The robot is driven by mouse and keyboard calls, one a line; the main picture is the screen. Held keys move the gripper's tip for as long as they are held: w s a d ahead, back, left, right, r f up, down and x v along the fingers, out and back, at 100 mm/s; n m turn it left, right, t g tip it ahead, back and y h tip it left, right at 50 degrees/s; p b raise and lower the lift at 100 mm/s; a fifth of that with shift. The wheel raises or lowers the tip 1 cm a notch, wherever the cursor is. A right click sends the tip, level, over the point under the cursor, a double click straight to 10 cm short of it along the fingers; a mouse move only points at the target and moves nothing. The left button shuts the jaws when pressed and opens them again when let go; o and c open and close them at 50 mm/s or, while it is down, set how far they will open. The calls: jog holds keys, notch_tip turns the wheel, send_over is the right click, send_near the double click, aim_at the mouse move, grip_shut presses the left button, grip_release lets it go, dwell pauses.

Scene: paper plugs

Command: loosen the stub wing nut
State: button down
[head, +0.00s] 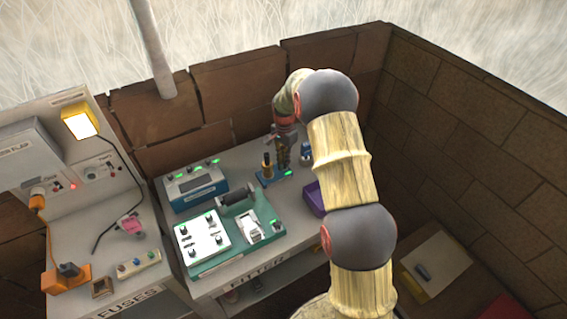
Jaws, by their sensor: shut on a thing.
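My gripper (282,154) points down over the small blue stand (268,181) at the back of the table marked FITTER. It is shut on the stub wing nut at the stand's right part. The nut itself is too small and too covered by the fingers to make out. A dark post with a yellow-orange collar (267,169) stands upright on the same stand, just left of my gripper. A green light shows at the stand's right end.
A blue-grey box with green lights (192,187) and a green board with a white panel and black roller (215,262) lie left of the stand. A purple bin (314,197) and small blue bottle (306,152) are close on the right. Brown walls close the back and right.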

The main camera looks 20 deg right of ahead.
jog(key=n, duration=0.6)
jog(key=n+p, duration=0.1)
jog(key=n, duration=0.5)
jog(key=shift+n, duration=0.3)
jog(key=n, duration=1.1)
jog(key=c, duration=2)
grip_release()
jog(key=shift+c, duration=0.2)
jog(key=shift+r+p, duration=0.15)
jog(key=shift+p, duration=0.15)
jog(key=shift+r+p, duration=0.95)
jog(key=shift+r, duration=0.9)
